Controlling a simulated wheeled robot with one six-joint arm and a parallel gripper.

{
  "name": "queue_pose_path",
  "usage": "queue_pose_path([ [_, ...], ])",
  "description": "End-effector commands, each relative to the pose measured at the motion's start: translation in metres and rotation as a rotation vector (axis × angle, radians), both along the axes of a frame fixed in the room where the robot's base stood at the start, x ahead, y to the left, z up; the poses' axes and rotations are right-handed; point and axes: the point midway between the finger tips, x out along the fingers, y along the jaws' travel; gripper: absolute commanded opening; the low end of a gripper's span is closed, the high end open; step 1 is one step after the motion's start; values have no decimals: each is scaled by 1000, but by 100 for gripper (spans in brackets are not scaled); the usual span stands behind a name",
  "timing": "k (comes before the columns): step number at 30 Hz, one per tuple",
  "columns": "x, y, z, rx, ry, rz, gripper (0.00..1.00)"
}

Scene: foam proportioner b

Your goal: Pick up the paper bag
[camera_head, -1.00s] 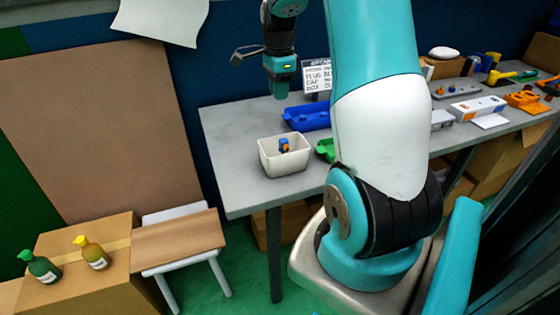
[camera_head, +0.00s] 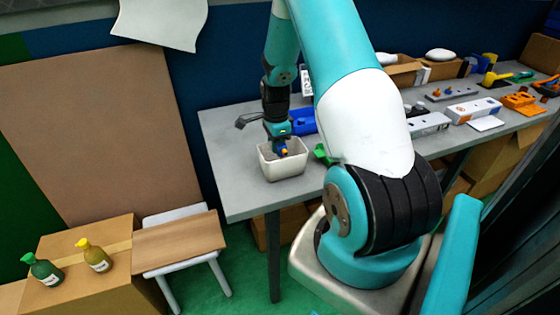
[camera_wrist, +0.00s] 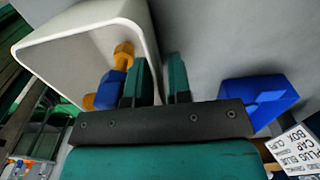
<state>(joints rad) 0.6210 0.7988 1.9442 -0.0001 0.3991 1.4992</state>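I cannot make out a paper bag in either view. My gripper (camera_head: 279,148) is over the white bin (camera_head: 283,173) at the table's left end. In the wrist view, the two teal fingers of my gripper (camera_wrist: 160,80) stand apart with nothing visibly clamped between them. The rim of the white bin (camera_wrist: 85,28) runs down towards the gap between them; whether a finger touches it I cannot tell. A blue and orange part (camera_wrist: 112,80) lies in the bin, left of the fingers.
A blue tray (camera_head: 303,121) and a green piece (camera_head: 322,153) are close to the bin. The grey table (camera_head: 240,190) holds more parts to the right. Two bottles, one green (camera_head: 42,268) and one yellow (camera_head: 97,257), stand on a cardboard box (camera_head: 85,292) at the lower left.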

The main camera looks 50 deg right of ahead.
Motion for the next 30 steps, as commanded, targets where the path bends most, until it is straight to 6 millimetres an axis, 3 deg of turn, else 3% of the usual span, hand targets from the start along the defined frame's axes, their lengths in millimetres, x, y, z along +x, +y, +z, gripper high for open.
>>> queue_pose_path([
  [9, 0, 0, -9, -1, -1, -1, 19],
  [12, 0, 0, -9, -1, -1, -1, 0],
  [30, 1, -1, -2, -3, -4, -1, 0],
])
